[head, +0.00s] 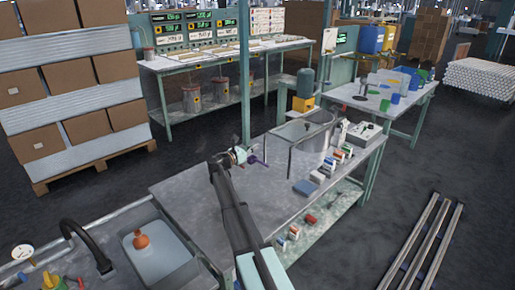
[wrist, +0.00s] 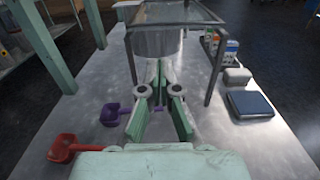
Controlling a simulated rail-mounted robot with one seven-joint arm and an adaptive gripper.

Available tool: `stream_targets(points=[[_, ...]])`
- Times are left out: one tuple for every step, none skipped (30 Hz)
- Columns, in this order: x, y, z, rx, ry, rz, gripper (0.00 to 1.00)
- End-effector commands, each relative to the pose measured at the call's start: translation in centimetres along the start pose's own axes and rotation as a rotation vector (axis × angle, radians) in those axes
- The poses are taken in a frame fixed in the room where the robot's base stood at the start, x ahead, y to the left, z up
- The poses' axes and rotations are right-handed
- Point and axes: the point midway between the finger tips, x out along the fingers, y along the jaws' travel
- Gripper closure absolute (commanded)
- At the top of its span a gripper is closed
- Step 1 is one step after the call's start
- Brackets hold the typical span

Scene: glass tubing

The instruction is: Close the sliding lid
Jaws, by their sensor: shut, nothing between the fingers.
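My gripper (wrist: 160,75) is shut and empty; its green fingers meet at the tips in the middle of the wrist view. In the head view, my gripper (head: 243,155) is above the grey worktable, left of a dark metal frame (head: 290,160). This frame (wrist: 217,72) stands just beyond my fingertips in the wrist view, with a flat translucent panel (wrist: 175,12) across its top. A pale rounded vessel (wrist: 157,43) shows under the panel. I cannot tell which part is the sliding lid, or whether it is open. Whether my fingertips touch anything is unclear.
A purple scoop (wrist: 111,113) and a red scoop (wrist: 62,148) lie left of my gripper. A blue-topped flat device (wrist: 249,103) and small boxes (wrist: 230,48) are on the right. A green post (wrist: 42,45) rises at left. The worktable's front right (wrist: 250,145) is clear.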

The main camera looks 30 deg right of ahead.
Motion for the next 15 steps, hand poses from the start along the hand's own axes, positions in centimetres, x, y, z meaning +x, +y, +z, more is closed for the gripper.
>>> stream_targets(points=[[0.9, 0.1, 0.1, 0.0, 0.0, -0.002, 1.0], [1.4, 0.1, 0.1, 0.0, 0.0, -0.002, 1.0], [2.1, 0.1, 0.1, 0.0, 0.0, -0.002, 1.0], [2.7, 0.1, 0.1, 0.0, 0.0, -0.002, 1.0], [3.3, 0.1, 0.2, 0.0, 0.0, -0.002, 1.0], [4.1, 0.1, 0.2, -0.001, 0.0, -0.003, 1.0], [4.8, 0.1, 0.2, -0.001, 0.0, -0.002, 1.0], [5.3, 0.1, 0.2, -0.001, 0.0, -0.002, 1.0], [6.1, 0.1, 0.2, -0.001, 0.0, -0.002, 1.0], [6.7, 0.1, 0.2, -0.001, 0.0, -0.002, 1.0], [7.3, 0.1, 0.1, -0.001, 0.0, -0.003, 1.0], [8.0, 0.1, 0.1, -0.001, 0.0, -0.002, 1.0], [8.5, 0.1, 0.1, -0.001, 0.001, -0.001, 1.0], [9.0, 0.1, 0.1, -0.001, 0.001, -0.001, 1.0], [9.6, 0.1, 0.1, -0.001, 0.001, -0.002, 1.0]])
